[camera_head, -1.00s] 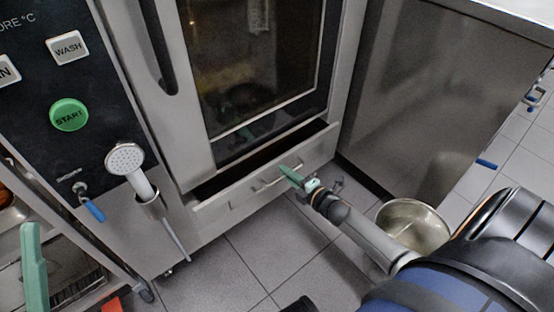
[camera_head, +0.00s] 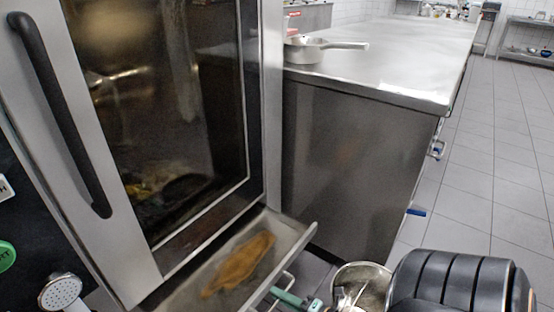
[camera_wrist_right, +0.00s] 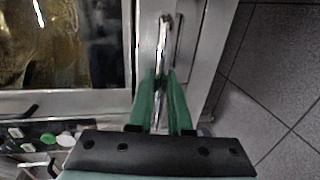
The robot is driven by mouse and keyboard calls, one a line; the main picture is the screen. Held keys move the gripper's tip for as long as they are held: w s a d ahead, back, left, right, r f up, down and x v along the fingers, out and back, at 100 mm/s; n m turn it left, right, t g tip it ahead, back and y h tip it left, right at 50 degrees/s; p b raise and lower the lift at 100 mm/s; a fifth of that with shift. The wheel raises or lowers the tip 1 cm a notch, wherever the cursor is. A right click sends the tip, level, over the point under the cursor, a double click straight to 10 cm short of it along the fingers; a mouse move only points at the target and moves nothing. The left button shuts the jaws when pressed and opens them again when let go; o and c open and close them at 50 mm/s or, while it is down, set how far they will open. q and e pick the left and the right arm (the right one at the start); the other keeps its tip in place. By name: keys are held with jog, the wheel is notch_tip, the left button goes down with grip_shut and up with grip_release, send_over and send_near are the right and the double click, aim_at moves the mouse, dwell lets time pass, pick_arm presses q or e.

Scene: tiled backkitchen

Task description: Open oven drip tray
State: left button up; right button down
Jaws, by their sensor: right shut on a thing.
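The oven drip tray (camera_head: 289,242) is pulled out below the glass oven door (camera_head: 165,130). A brown patch (camera_head: 240,264) lies on its floor. My right gripper (camera_head: 290,298) is at the tray's front, at the bottom edge of the head view. In the right wrist view, its two green fingers (camera_wrist_right: 160,92) are closed on the tray's metal bar handle (camera_wrist_right: 163,40). The oven door is closed, with its long black handle (camera_head: 62,115) on the left. My left gripper is out of view.
A metal pot (camera_head: 362,283) stands on the floor right of the tray. A steel counter (camera_head: 345,160) is right of the oven, with a saucepan (camera_head: 305,49) on top. A hand shower (camera_head: 60,291) is at lower left. Tiled floor is free at right.

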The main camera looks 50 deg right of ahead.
jog(key=c, duration=0.8)
grip_release()
jog(key=shift+c, duration=0.2)
jog(key=p+v, duration=0.2)
jog(key=v, duration=1)
jog(key=shift+s+p, duration=0.25)
jog(key=shift+p, duration=0.15)
